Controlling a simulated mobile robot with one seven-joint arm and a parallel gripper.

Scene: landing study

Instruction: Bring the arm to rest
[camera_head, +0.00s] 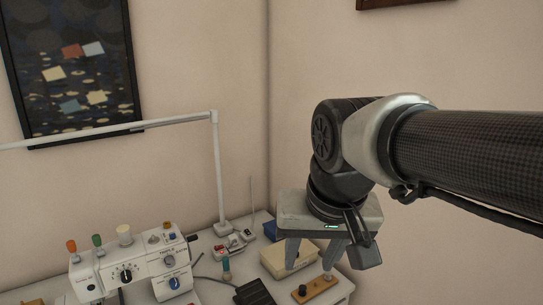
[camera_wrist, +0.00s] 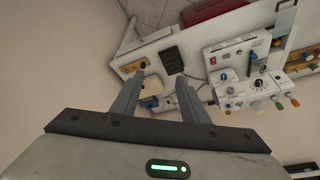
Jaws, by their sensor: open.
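My arm reaches in from the right in the head view, with my gripper (camera_head: 308,257) hanging downward at the right end of the table (camera_head: 210,292). Its two grey fingers are apart with nothing between them. In the wrist view my gripper (camera_wrist: 157,100) also shows open and empty, well above the table, with a yellowish box (camera_wrist: 151,86) visible below and beyond the fingertips. The fingers partly cover the box in the head view. I cannot see any contact between my gripper and the things on the table.
A white sewing machine (camera_head: 130,268) with coloured spools stands at the left. A white lamp (camera_head: 217,170) stretches its arm across the left. A dark pedal (camera_head: 254,293) and a wooden block with knobs (camera_head: 314,289) lie near my gripper. The walls meet behind; a picture (camera_head: 70,70) hangs left.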

